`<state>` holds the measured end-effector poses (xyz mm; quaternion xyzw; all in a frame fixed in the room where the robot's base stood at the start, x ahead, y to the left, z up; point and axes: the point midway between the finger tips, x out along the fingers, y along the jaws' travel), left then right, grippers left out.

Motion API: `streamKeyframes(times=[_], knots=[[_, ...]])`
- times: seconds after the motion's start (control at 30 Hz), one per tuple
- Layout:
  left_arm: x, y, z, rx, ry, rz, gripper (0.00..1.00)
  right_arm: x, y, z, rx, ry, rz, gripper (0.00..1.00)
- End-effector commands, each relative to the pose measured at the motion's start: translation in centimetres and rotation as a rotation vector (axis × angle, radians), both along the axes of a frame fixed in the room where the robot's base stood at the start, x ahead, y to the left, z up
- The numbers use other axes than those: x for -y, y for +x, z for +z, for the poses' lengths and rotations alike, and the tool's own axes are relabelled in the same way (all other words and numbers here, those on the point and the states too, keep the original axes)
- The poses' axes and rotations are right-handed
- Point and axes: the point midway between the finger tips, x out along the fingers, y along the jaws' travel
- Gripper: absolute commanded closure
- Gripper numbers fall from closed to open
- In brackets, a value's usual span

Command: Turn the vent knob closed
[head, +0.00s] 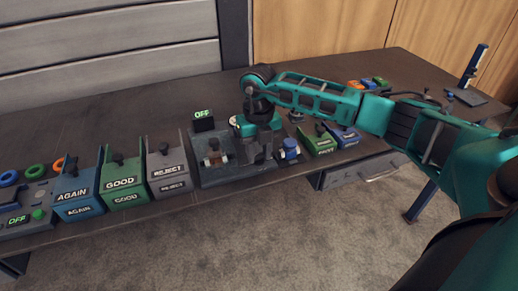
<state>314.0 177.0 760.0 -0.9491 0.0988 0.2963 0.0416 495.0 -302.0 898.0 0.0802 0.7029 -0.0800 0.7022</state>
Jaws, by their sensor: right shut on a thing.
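A dark grey fixture (222,177) stands near the table's front edge, with a flanged pipe piece (214,158) on its left part. My right gripper (262,157) points down over the right part of this fixture. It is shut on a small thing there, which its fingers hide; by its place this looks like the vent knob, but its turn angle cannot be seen. A blue and white part (290,149) stands just right of the gripper. A display (203,114) behind the fixture reads OFF in green. My left gripper is not in view.
Bins marked AGAIN (78,196), GOOD (123,183) and REJECT (168,171) stand left of the fixture. Green (319,142) and blue (345,136) bins stand to its right. Colored rings and an OFF panel (18,219) are at far left. The table's back left is clear.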

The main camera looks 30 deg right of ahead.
Motion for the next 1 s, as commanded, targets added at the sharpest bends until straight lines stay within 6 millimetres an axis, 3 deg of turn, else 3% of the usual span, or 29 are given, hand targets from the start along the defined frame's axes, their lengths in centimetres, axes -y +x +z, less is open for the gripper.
streamKeyframes(times=[0.53,0.57,0.6,0.67,1.0], knots=[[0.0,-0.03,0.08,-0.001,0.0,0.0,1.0,0.02,0.14,0.16,0.005,0.001,-0.027,0.96],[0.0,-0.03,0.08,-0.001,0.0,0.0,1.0,0.02,0.14,0.16,0.005,0.001,-0.027,0.64],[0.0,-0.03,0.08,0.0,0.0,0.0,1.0,0.02,0.13,0.15,0.004,0.001,-0.027,0.6],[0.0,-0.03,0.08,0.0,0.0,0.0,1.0,0.02,0.11,0.13,0.004,0.0,-0.026,0.55],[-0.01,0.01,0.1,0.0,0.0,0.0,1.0,0.04,0.09,0.75,0.003,0.0,-0.025,0.55]])
